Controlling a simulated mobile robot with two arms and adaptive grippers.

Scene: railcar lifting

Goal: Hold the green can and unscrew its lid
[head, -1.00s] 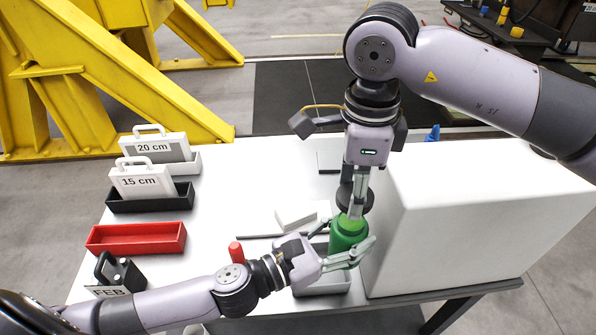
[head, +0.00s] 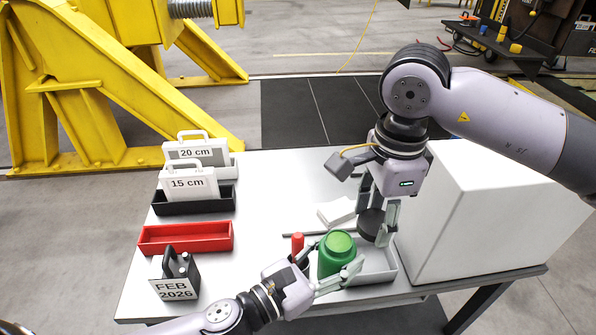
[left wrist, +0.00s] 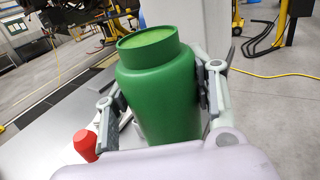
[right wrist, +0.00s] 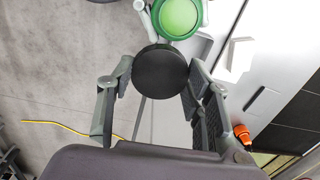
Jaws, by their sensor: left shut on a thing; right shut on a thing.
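The green can (head: 330,262) stands upright with its top open, showing a lighter green inside. My left gripper (head: 334,275) is shut around its body. In the left wrist view the can (left wrist: 158,95) sits between both fingers (left wrist: 160,97). The black lid (head: 371,224) is off the can, to its right and a little higher. My right gripper (head: 378,220) is shut on the lid. In the right wrist view the round lid (right wrist: 159,72) is between the fingers, next to the open green can (right wrist: 176,16).
A grey tray (head: 384,273) is behind and right of the can. A red-topped object (head: 297,243) stands to its left. A large white box (head: 490,215) fills the table's right side. A red bin (head: 186,237), a black bin (head: 222,199) and the FEB 2026 block (head: 176,285) are at left.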

